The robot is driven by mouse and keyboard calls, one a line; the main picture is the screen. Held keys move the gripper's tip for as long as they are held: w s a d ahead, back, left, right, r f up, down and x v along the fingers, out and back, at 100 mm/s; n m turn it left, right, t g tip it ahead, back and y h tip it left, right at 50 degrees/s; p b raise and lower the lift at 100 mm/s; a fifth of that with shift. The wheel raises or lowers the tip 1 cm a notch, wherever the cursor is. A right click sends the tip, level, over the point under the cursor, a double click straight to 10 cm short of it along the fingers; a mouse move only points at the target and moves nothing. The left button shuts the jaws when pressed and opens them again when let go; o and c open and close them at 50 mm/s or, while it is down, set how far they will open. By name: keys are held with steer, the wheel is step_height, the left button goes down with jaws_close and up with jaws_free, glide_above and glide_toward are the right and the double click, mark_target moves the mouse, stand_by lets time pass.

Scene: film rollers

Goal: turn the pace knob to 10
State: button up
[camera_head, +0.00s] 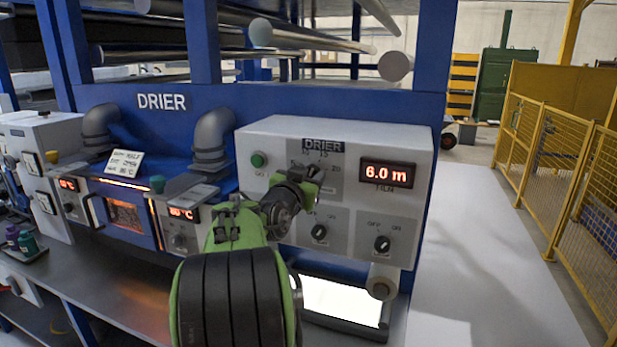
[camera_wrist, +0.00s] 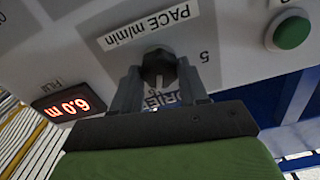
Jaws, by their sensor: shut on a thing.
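The pace knob is a black knob on the white drier panel (camera_head: 270,135). In the wrist view the knob (camera_wrist: 158,65) sits between the two fingers of my gripper (camera_wrist: 160,88), which is shut on it, under a label reading PACE m/min (camera_wrist: 148,26). In the head view my gripper (camera_head: 312,176) reaches the dial and covers most of the knob. Scale marks 15 and 20 show above and to the right of it; a 5 shows in the wrist view. I cannot tell exactly where the knob points. The red display (camera_head: 387,173) reads 6.0 m.
A green button (camera_head: 258,160) is left of the dial. Two OFF/ON knobs, one at left (camera_head: 319,232) and one at right (camera_head: 382,244), sit below it. A bright screen (camera_head: 340,300) lies under the panel. Blue frame posts and rollers stand above; a yellow fence (camera_head: 555,160) is at right.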

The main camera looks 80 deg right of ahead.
steer(key=n+b, duration=0.1)
steer(key=n, duration=0.3)
steer(key=shift+w+n, duration=0.1)
steer(key=shift+n, duration=0.2)
steer(key=n, duration=0.4)
steer(key=shift+n, duration=0.3)
steer(key=o, duration=1.1)
steer(key=shift+c, duration=0.2)
steer(key=w+a+b, duration=0.1)
steer(key=a+b, duration=0.1)
steer(key=a, duration=1.3)
steer(key=shift+w+a+b, duration=0.25)
steer(key=shift+a+b, duration=0.15)
